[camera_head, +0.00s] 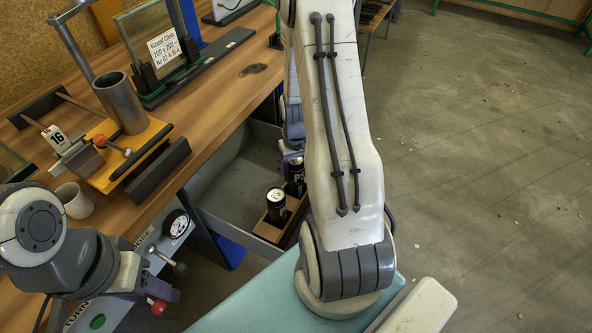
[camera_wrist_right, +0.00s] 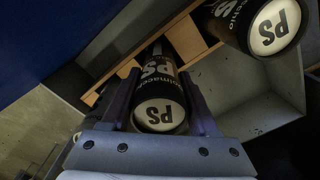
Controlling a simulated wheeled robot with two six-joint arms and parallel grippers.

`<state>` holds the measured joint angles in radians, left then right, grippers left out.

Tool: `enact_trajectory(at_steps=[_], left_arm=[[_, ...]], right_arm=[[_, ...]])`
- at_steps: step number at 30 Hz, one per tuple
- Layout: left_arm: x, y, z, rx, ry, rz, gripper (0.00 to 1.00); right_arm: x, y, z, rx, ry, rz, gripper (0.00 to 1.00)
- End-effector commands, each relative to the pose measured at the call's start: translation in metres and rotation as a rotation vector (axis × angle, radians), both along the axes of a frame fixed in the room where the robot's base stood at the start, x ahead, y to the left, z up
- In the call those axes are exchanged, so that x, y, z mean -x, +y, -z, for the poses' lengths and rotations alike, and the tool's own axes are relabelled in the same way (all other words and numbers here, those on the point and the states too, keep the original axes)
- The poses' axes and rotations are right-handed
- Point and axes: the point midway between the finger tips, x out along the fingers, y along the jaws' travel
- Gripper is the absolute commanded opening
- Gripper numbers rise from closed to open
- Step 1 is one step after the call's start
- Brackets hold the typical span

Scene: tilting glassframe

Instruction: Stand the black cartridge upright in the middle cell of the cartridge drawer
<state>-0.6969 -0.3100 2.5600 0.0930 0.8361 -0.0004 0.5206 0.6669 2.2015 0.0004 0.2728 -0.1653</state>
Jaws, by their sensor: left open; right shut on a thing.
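My right gripper (camera_wrist_right: 160,110) is shut on a black cartridge (camera_wrist_right: 158,85) with a white "PS" end. In the head view this cartridge (camera_head: 297,174) is partly hidden by my right arm, at the wooden cell insert (camera_head: 268,232) of the open grey drawer (camera_head: 222,212). It looks roughly upright in the head view; its lower end is hidden, so I cannot tell whether it rests on the floor of the cell. A second black cartridge (camera_head: 276,207) stands in the nearer cell; it also shows in the right wrist view (camera_wrist_right: 275,27). My left gripper (camera_head: 130,274) is open and empty by the bench front.
The concrete floor at right is mostly clear.

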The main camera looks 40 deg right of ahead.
Motion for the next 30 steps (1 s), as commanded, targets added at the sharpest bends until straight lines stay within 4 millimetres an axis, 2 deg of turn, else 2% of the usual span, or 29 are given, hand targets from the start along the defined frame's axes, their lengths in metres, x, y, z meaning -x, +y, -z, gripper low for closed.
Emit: enact_trajectory(at_steps=[25, 26, 28, 30], left_arm=[[0.000, 0.000, 0.015, 0.000, 0.000, 0.000, 0.50], [0.000, 0.000, 0.014, 0.000, 0.000, 0.000, 0.50], [0.000, 0.000, 0.014, 0.000, 0.000, 0.000, 0.50], [0.000, 0.000, 0.014, 0.000, 0.000, 0.000, 0.50]], right_arm=[[0.000, 0.000, 0.021, 0.000, -0.001, 0.000, 0.00], [0.000, 0.000, 0.021, 0.000, -0.001, 0.000, 0.68], [0.000, 0.000, 0.020, 0.000, -0.001, 0.000, 0.95], [0.000, 0.000, 0.020, 0.000, -0.001, 0.000, 0.96]])
